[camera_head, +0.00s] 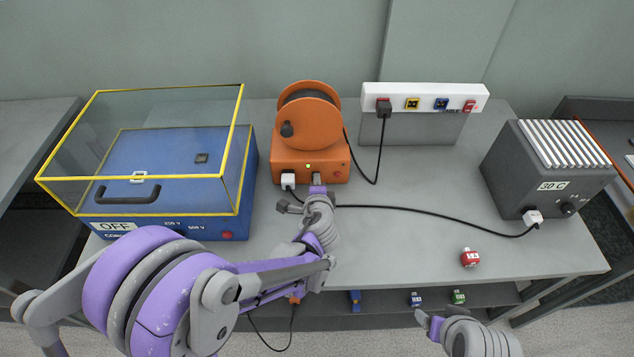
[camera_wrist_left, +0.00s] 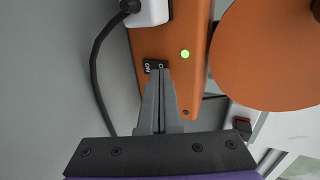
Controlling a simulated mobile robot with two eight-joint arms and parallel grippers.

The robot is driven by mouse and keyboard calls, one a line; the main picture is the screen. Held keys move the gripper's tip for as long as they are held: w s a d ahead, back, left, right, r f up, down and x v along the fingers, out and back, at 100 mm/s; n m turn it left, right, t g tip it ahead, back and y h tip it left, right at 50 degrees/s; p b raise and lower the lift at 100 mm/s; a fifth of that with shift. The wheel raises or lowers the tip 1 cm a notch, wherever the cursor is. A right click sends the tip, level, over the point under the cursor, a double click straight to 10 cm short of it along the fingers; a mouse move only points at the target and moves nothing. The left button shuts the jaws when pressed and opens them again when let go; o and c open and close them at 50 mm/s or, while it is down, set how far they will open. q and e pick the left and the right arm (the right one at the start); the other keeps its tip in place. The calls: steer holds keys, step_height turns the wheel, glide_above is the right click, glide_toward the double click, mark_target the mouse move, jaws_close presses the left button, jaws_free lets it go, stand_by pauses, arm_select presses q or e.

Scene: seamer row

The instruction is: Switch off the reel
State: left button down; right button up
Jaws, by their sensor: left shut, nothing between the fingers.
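The orange cable reel (camera_head: 309,125) stands on the grey bench, with a dark drum and a lit green lamp (camera_head: 308,166) on its front. The lamp also shows lit in the left wrist view (camera_wrist_left: 185,54). A small black switch (camera_wrist_left: 156,66) with ON lettering sits on the orange front, partly hidden by my fingers. My left gripper (camera_wrist_left: 161,72) is shut and empty, its tips at the switch and seemingly touching it. In the head view my left gripper (camera_head: 318,186) is at the reel's front. My right gripper (camera_head: 430,322) is low at the right, away from the reel.
A white plug (camera_head: 288,180) sits in the reel's front, left of the switch. A cable runs right to the grey 30 C heater (camera_head: 535,180). A blue box (camera_head: 180,228) with a clear yellow-edged cover stands left. A white socket strip (camera_head: 425,97) is behind.

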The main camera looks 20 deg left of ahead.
arm_select(q)
steer(key=shift+w+a+r, duration=0.1)
steer(key=shift+w, duration=0.1)
steer(key=shift+r, duration=0.15)
steer(key=shift+r+p, duration=0.5)
steer(key=shift+r, duration=0.15)
steer(key=shift+s, duration=0.15)
